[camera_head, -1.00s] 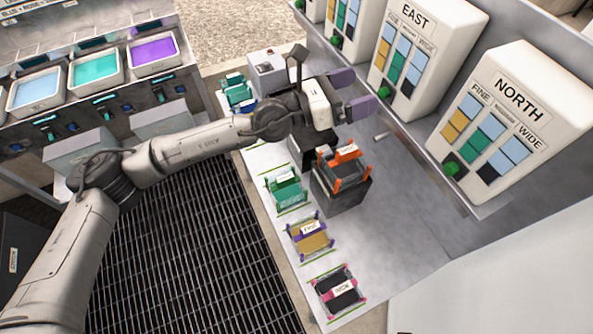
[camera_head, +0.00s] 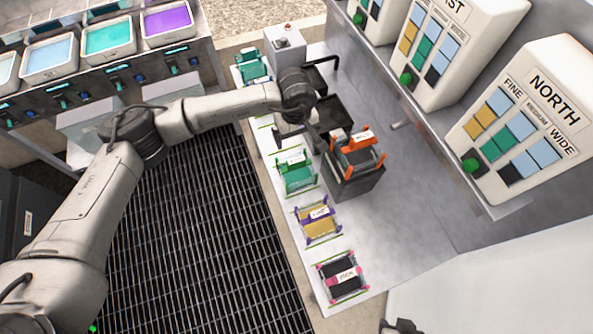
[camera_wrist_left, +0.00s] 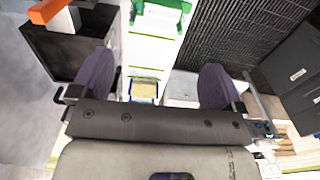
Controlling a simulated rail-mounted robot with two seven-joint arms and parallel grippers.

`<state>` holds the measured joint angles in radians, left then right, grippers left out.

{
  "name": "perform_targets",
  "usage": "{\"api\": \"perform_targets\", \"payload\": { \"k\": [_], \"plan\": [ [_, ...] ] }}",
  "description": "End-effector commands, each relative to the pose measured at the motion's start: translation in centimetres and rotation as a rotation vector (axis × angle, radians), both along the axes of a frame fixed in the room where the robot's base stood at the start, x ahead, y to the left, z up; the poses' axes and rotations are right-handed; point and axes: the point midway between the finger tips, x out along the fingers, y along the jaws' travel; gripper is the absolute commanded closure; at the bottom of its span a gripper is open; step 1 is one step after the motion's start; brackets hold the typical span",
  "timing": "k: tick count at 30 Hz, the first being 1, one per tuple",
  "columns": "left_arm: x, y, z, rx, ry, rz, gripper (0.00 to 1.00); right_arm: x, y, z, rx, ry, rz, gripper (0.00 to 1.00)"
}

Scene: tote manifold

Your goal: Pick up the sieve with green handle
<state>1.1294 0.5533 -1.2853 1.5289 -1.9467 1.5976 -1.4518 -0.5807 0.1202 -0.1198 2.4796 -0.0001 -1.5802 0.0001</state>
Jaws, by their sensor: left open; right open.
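The sieve with green handle (camera_head: 297,176) lies on the pale strip along the bench's left edge in the head view. Its green frame also shows at the top of the left wrist view (camera_wrist_left: 160,8). A second green-framed item (camera_head: 251,70) sits at the far end of the bench, so green marks more than one thing. My left gripper (camera_wrist_left: 156,84) is open, with two purple fingers apart and nothing held between them. In the head view the left hand is just beyond the near green sieve and apart from it; its fingertips are hidden there. My right gripper's jaws are not visible.
An orange-handled sieve (camera_head: 358,152) sits on a dark box right of the green one. A purple-handled sieve (camera_head: 318,220) and a pink-handled sieve (camera_head: 343,276) lie nearer. Panels, including the NORTH panel (camera_head: 527,115), line the right.

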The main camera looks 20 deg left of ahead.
Motion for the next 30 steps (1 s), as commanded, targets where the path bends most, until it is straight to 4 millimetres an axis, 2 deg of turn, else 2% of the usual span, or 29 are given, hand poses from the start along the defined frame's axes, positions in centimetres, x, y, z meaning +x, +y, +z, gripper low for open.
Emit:
{"api": "perform_targets", "payload": {
  "k": [9,15,26,30],
  "plan": [
    [-0.1,-0.1,-5.0,-0.001,0.004,-0.02,0.06,0.0,0.1,0.1,0.004,0.0,-0.002,0.57],
    [-0.1,-0.1,-7.6,-0.003,0.003,-0.02,0.06,0.0,0.1,0.0,0.004,0.0,-0.002,0.57],
    [-0.2,-0.1,-9.0,-0.004,0.002,-0.02,0.06,0.0,0.0,0.1,0.001,-0.001,0.0,0.57],
    [-0.5,-0.3,-10.4,-0.004,0.002,-0.021,0.06,0.0,-0.1,0.3,-0.003,0.0,0.002,0.57]
  ]
}}
